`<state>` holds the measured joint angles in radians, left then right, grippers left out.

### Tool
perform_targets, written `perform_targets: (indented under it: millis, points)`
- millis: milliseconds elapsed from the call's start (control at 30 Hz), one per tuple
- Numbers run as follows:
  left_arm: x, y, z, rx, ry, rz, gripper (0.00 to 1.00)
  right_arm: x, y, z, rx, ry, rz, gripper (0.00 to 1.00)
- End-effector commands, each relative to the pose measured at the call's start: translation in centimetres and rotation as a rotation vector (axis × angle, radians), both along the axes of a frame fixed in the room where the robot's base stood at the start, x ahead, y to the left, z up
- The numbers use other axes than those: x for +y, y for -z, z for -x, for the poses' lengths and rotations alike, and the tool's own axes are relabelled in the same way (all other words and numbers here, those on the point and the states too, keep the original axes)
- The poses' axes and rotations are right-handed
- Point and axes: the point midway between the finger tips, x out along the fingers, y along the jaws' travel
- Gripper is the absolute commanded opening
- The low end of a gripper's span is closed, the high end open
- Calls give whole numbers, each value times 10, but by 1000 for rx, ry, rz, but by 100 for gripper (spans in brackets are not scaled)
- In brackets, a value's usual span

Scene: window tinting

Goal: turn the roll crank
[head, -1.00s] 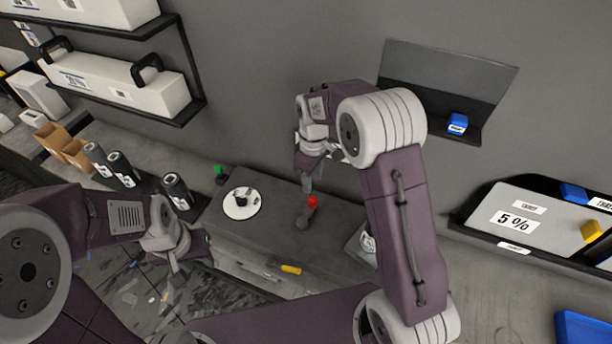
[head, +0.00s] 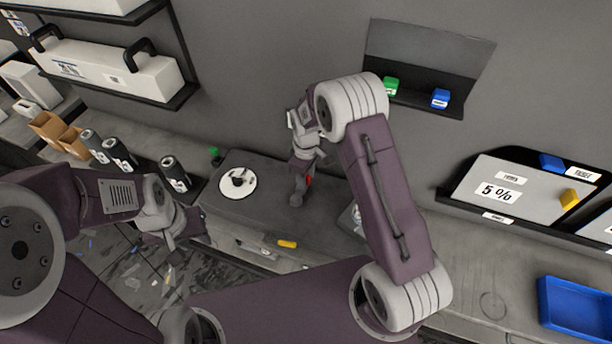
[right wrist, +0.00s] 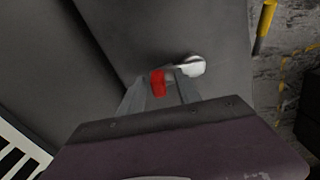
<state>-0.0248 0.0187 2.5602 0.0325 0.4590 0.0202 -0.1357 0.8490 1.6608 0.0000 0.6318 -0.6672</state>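The roll crank has a red handle (head: 308,181), mostly hidden behind my right gripper in the head view, and a grey round end (head: 296,200) on the dark grey box. In the right wrist view the red handle (right wrist: 157,83) stands between the fingertips of my right gripper (right wrist: 160,93), with a pale metal crank arm and hub (right wrist: 192,66) just beyond. Those fingers look apart, with a gap beside the handle; contact is not clear. My left gripper (head: 182,232) hangs low at the left, away from the crank; its fingers are too small to read.
Black rolls (head: 175,173) stand left. A wall shelf holds green (head: 391,85) and blue (head: 440,98) blocks. A blue tray (head: 580,308) lies right.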

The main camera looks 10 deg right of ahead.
Motion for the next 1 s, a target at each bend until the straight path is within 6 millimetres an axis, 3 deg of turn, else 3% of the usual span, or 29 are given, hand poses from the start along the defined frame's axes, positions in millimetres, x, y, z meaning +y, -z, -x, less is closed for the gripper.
perform_targets:
  millis: [33,167,1000]
  points:
    - [0,0,0,0,0,0,36,0,0,0,0,0,0,34]
    - [0,0,0,0,0,0,36,0,0,0,0,0,0,0]
    - [0,0,0,0,0,0,36,0,-1,-1,-2,1,-1,0]
